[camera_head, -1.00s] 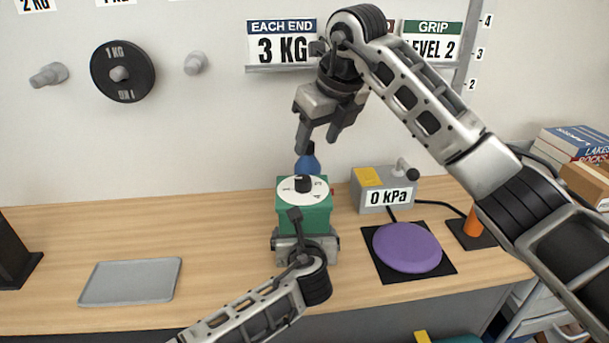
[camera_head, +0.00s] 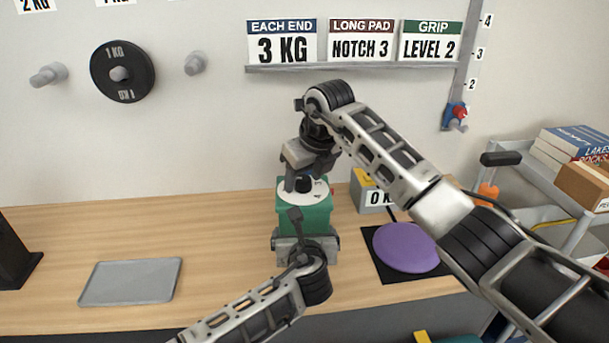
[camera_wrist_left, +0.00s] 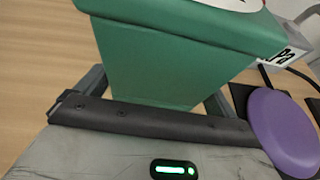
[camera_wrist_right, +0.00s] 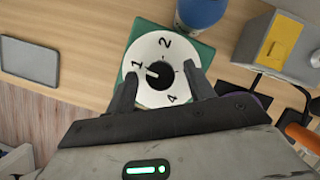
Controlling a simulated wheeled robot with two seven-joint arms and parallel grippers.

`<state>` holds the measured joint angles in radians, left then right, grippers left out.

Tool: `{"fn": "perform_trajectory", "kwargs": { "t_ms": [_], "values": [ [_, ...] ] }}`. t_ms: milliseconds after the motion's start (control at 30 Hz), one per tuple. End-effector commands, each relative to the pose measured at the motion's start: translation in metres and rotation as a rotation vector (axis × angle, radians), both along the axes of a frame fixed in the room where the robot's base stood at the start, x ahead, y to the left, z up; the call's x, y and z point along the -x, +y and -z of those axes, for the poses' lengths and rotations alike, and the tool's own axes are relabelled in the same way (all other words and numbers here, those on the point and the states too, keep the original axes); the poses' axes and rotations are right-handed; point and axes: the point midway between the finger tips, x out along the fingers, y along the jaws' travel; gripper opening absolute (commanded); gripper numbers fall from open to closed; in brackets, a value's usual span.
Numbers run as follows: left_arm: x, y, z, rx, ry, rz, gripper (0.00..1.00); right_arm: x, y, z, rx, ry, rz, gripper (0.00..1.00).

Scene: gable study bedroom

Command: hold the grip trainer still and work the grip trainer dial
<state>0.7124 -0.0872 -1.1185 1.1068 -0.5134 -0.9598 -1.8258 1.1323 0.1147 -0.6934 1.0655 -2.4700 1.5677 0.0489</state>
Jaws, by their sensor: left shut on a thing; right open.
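The grip trainer is a green box (camera_head: 306,222) with a white numbered dial (camera_head: 317,196) on top and a black knob (camera_wrist_right: 160,76) in its middle. In the right wrist view the knob's white mark points at about 1. My left gripper (camera_head: 305,240) is shut on the green box, which also shows between its fingers in the left wrist view (camera_wrist_left: 155,65). My right gripper (camera_head: 299,184) is open above the dial. In the right wrist view its fingers (camera_wrist_right: 161,82) lie on either side of the knob, apart from it. A sign (camera_head: 431,41) reads GRIP LEVEL 2.
A blue object (camera_wrist_right: 200,12) stands close behind the trainer. A grey box with a yellow panel (camera_wrist_right: 278,42) and a purple pad (camera_head: 407,248) are to the right. A grey tray (camera_head: 130,282) lies left; the desk between is clear.

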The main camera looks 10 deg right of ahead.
Motion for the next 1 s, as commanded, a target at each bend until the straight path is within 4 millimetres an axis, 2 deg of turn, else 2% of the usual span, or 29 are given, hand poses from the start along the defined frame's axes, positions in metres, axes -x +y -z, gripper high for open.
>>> {"fn": "perform_trajectory", "kwargs": {
  "t_ms": [133,300,667,1000],
  "values": [
    [0.0000,-0.0003,-0.0004,0.000,-0.001,0.001,0.65,0.0001,0.0000,0.0000,0.000,0.000,0.000,0.54],
    [0.0000,-0.0003,-0.0004,0.000,-0.001,0.001,0.65,0.0002,-0.0002,-0.0001,0.000,0.001,0.000,0.09],
    [-0.0001,-0.0001,-0.0004,0.000,-0.001,0.000,0.65,0.0002,-0.0002,-0.0005,0.003,0.000,0.039,0.08],
    [-0.0001,0.0001,-0.0003,-0.001,-0.001,0.000,0.65,0.0004,0.0013,-0.0007,0.005,0.000,0.261,0.08]
  ]
}}
